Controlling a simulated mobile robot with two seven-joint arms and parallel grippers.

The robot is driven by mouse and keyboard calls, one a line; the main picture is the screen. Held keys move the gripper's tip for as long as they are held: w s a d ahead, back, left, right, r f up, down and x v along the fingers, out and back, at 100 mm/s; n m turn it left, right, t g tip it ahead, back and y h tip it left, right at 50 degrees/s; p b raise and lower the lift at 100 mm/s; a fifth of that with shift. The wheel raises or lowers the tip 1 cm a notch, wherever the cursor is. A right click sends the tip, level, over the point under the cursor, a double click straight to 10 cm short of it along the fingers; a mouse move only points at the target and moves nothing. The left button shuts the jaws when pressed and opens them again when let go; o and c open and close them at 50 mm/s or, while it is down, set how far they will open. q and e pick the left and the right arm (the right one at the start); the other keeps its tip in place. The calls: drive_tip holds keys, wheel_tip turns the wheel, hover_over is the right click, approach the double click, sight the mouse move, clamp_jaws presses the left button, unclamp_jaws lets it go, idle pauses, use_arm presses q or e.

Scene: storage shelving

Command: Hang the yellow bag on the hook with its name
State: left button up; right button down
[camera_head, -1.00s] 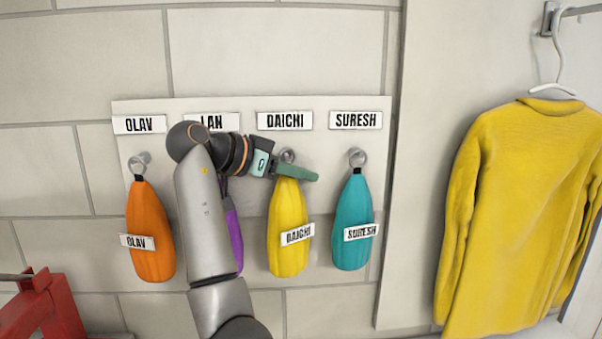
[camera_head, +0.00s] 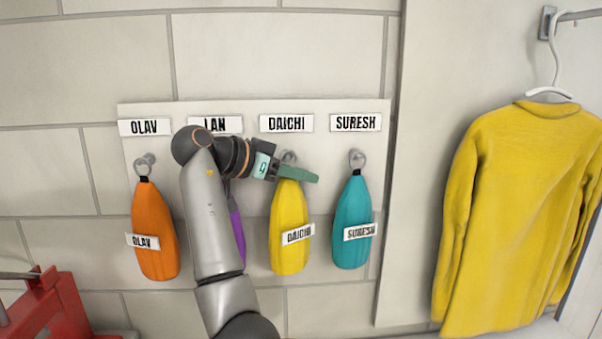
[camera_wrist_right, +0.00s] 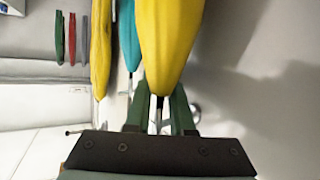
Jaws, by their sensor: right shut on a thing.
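The yellow bag (camera_head: 290,259) with a DAICHI tag (camera_head: 298,234) hangs upright below the DAICHI name plate (camera_head: 286,123) on the wall board. My right gripper (camera_head: 298,174) reaches across from the left and is shut at the bag's top. In the right wrist view the yellow bag (camera_wrist_right: 165,42) stands out from between the green fingers (camera_wrist_right: 157,112). A round hook (camera_head: 289,157) shows just above the fingers, partly hidden by them. I cannot tell whether the bag's loop is around the hook. My left gripper is not in view.
An orange bag (camera_head: 155,215) hangs under OLAV and a teal bag (camera_head: 351,205) under SURESH, close on the right. A purple bag (camera_head: 237,225) under LAN is mostly behind my arm. A yellow sweater (camera_head: 515,200) hangs at right. A red object (camera_head: 45,305) stands lower left.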

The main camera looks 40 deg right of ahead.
drive_tip(key=c, duration=1)
unclamp_jaws()
drive_tip(key=shift+w+d+f, duration=0.2)
drive_tip(key=shift+w+d, duration=0.05)
drive_tip(key=o, duration=0.3)
drive_tip(key=shift+a+r, duration=0.1)
drive_tip(key=shift+a, duration=0.2)
drive_tip(key=v, duration=1.2)
drive_tip(key=shift+s+a+r+b, duration=0.2)
drive_tip(key=shift+r+b, duration=0.1)
drive_tip(key=shift+b, duration=0.05)
